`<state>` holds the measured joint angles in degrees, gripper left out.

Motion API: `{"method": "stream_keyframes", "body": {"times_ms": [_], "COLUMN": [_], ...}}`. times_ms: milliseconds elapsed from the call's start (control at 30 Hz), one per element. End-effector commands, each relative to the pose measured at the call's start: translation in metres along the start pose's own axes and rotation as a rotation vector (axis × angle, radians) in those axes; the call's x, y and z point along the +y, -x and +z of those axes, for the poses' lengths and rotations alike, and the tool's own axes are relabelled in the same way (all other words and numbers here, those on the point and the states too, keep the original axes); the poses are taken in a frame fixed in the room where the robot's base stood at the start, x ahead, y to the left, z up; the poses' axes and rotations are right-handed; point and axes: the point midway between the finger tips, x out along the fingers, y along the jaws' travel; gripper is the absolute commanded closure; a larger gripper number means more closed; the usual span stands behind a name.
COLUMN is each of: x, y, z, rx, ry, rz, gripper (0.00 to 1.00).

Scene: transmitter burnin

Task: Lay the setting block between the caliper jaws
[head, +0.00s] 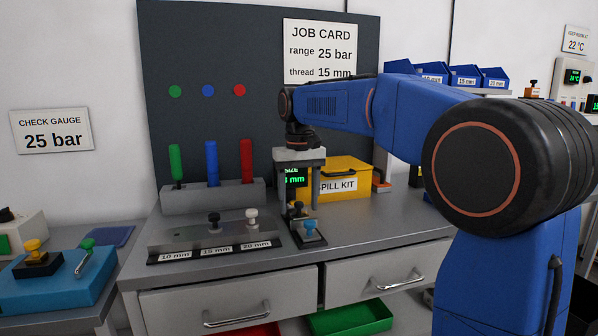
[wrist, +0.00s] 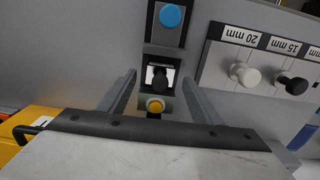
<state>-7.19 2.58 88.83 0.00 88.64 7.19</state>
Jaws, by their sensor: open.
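The caliper stand (head: 293,178) is on the bench, its green "SIZE" display partly covered by my gripper (head: 302,203). In the wrist view my gripper (wrist: 160,77) is open, its two fingers apart on either side of a dark knob (wrist: 160,79). The knob stands over a small bright patch in the stand, between a blue button (wrist: 171,16) and a yellow button (wrist: 155,104). The block under the knob and the caliper jaws are too hidden to tell how they sit. No finger visibly touches the knob.
The block rack (head: 180,240) has a black knob (head: 214,219) at 15 mm and a white knob (head: 251,216) at 20 mm; the 10 mm place shows no knob. The yellow spill kit (head: 345,170) stands close behind.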

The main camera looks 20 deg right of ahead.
Motion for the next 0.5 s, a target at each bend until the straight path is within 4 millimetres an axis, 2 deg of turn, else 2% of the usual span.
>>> {"method": "stream_keyframes", "body": {"times_ms": [500], "x": [0.0], "y": [0.099], "z": [-0.001], "rx": [0.004], "ry": [0.0], "rz": [-0.001], "gripper": [0.41]}}
